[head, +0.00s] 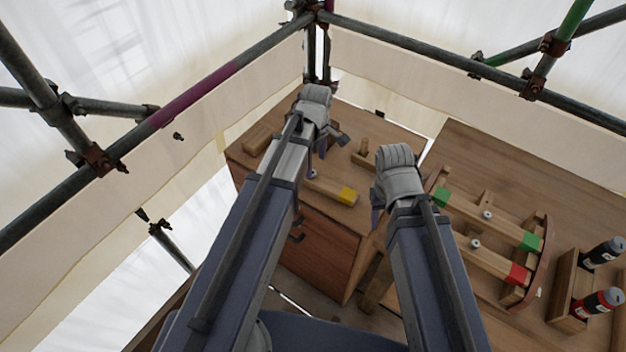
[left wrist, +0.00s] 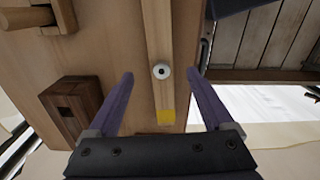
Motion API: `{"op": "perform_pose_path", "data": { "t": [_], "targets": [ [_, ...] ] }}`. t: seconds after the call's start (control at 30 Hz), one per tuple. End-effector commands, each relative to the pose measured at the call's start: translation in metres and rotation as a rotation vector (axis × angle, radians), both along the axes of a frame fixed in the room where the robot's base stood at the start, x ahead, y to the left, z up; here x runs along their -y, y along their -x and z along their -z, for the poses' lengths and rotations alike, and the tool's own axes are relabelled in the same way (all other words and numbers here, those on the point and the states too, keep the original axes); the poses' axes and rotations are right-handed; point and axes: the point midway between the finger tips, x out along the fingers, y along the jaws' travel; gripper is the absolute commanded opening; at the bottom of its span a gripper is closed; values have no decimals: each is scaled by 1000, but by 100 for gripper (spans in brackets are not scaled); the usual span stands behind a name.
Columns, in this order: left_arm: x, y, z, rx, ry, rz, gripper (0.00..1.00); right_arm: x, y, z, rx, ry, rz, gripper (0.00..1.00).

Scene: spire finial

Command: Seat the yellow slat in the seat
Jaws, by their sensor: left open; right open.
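The yellow slat (head: 328,187) is a pale wooden bar with a yellow end and a round metal knob. It lies on the wooden cabinet top; my left arm hides its left part in the head view. In the left wrist view the slat (left wrist: 159,40) runs between my open left fingers (left wrist: 160,82), which do not grip it. My right gripper (head: 376,200) is open and empty, right of the slat. A wooden block with a dark square hole (left wrist: 72,108) is beside the slat; I cannot tell whether it is the seat. A rack (head: 542,250) on the right bench holds green-ended and red-ended slats.
A peg block (head: 364,150) stands behind the slat on the cabinet top. Scaffold poles (head: 200,92) and pale sheeting surround the place. A gap separates the cabinet from the right bench.

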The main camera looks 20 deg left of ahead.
Motion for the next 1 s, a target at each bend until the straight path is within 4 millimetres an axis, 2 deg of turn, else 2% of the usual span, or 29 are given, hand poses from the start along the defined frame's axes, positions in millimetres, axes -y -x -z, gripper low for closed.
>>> {"op": "perform_pose_path", "data": {
  "t": [0.03, 0.17, 0.47, 0.83, 1.0],
  "targets": [
    [0, 0, 9, 0, 0, 0, 85, 0, 0, 9, 0, 0, 0, 50],
    [-1, 0, 20, 0, 0, 1, 85, 0, 0, 20, 0, 0, 0, 50],
    [-2, 0, 25, 0, 0, 1, 85, 0, 0, 25, 0, 0, 0, 50],
    [-10, -1, 67, 0, 0, 2, 85, 0, 0, 67, 0, 0, 0, 50],
    [-10, -1, 73, 0, 0, 2, 85, 0, 0, 73, 0, 0, 0, 50]
  ]
}}
